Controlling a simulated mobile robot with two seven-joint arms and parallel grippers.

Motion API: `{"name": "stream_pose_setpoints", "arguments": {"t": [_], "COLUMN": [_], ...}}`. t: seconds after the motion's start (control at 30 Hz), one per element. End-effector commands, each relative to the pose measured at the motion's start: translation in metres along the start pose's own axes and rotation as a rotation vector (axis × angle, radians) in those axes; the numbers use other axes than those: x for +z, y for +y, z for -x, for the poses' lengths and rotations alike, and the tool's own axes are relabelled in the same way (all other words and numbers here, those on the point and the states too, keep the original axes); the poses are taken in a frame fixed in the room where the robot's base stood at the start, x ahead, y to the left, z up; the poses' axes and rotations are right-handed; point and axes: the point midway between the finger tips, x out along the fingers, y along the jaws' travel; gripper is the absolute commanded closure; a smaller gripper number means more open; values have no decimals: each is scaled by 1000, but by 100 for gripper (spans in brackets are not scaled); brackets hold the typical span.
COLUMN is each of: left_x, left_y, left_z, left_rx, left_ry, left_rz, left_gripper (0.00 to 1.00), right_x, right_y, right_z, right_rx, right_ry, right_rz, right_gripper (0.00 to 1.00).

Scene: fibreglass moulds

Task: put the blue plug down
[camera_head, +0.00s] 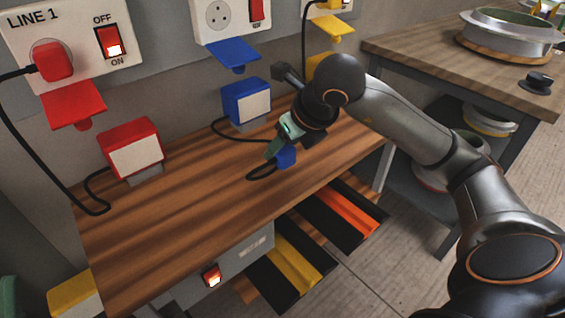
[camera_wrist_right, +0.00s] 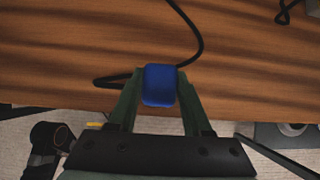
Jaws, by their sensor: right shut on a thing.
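The blue plug (camera_wrist_right: 159,85) is held between the two green fingers of my right gripper (camera_wrist_right: 157,98) in the right wrist view. In the head view the blue plug (camera_head: 286,156) shows at the tip of my right gripper (camera_head: 280,146), over the right part of the wooden bench (camera_head: 190,215). A black cable (camera_head: 262,172) runs from the plug and loops near the bench surface. I cannot tell whether the plug touches the bench. My left gripper is not in view.
A blue box (camera_head: 247,105) and a red box (camera_head: 133,147) stand along the back of the bench. A red plug (camera_head: 52,60) sits in the LINE 1 socket. A blue flap (camera_head: 232,56) hangs under the middle socket. The bench's front middle is clear.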

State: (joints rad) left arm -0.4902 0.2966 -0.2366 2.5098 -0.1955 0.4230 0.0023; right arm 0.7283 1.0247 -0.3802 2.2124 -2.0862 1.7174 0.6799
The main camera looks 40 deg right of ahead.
Motion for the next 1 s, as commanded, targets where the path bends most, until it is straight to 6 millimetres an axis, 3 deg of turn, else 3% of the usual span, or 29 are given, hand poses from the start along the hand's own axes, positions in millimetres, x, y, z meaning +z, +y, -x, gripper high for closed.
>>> {"name": "stream_pose_setpoints", "arguments": {"t": [0.3, 0.9, 0.93, 1.0], "left_x": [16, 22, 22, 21], "left_y": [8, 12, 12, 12], "left_z": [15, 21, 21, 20], "left_rx": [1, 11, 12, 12], "left_ry": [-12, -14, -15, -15], "left_rz": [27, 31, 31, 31], "left_gripper": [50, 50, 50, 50], "right_x": [-18, -22, -22, -22], "right_y": [-6, -6, -6, -6], "right_z": [-37, -44, -44, -43], "right_rx": [0, -1, -1, -1], "right_ry": [2, 0, 1, 1], "right_rz": [0, -1, -1, -1], "right_gripper": [100, 100, 50, 42]}}
